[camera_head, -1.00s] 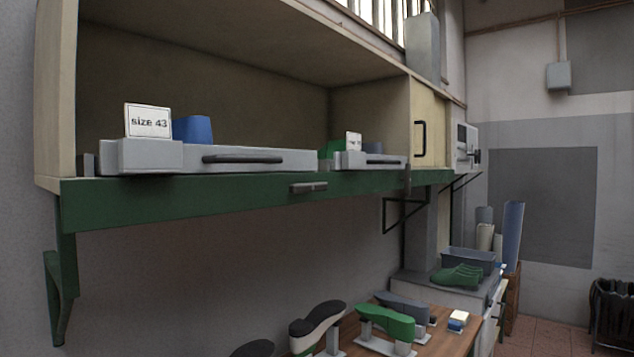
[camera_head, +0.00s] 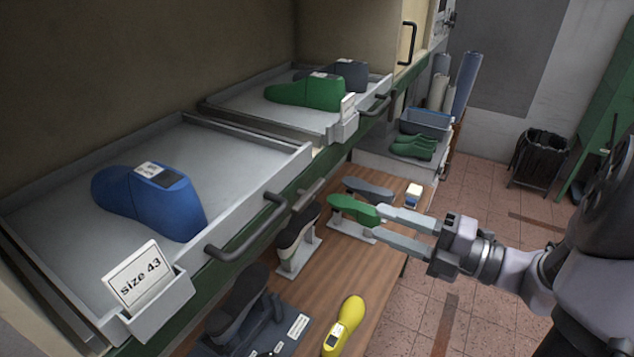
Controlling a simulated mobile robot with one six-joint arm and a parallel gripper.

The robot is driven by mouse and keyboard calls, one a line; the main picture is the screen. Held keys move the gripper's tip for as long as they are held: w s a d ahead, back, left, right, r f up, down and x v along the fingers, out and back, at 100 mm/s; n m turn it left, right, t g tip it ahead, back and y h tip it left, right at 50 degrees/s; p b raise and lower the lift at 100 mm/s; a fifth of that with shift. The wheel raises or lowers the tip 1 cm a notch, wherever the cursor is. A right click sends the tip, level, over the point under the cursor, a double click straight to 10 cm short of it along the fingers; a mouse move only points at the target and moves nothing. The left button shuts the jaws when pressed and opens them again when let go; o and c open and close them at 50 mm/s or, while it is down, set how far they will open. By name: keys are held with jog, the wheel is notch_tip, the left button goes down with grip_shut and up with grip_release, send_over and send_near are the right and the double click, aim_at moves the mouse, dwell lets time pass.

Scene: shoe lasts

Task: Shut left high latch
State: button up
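A small grey bar, which looks like the left latch (camera_head: 309,194), sits on the green front edge (camera_head: 285,200) of the high shelf, just right of the left tray's handle. Whether it is shut is hard to tell. The left tray (camera_head: 285,160) has a "size 43" card (camera_head: 141,277), a dark handle (camera_head: 248,232) and a blue shoe last (camera_head: 150,203). My gripper (camera_head: 379,220) is at the right, its two long fingers apart and pointing left. It is clear of the latch, and the green last on the table shows behind its fingertips.
The right tray (camera_head: 235,110) holds a green last (camera_head: 305,92) and a dark last (camera_head: 348,74). Below the shelf, a wooden table (camera_head: 375,268) carries several lasts, including a green one (camera_head: 352,209) and a yellow one (camera_head: 343,326). Tiled floor (camera_head: 470,205) is free at the right.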

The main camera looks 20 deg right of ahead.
aim_at(313, 197)
jog(key=p+x, duration=0.2)
jog(key=x, duration=1.2)
jog(key=shift+w+a+f+p, duration=0.15)
jog(key=shift+w+p, duration=0.15)
jog(key=shift+s, duration=0.1)
grip_shut()
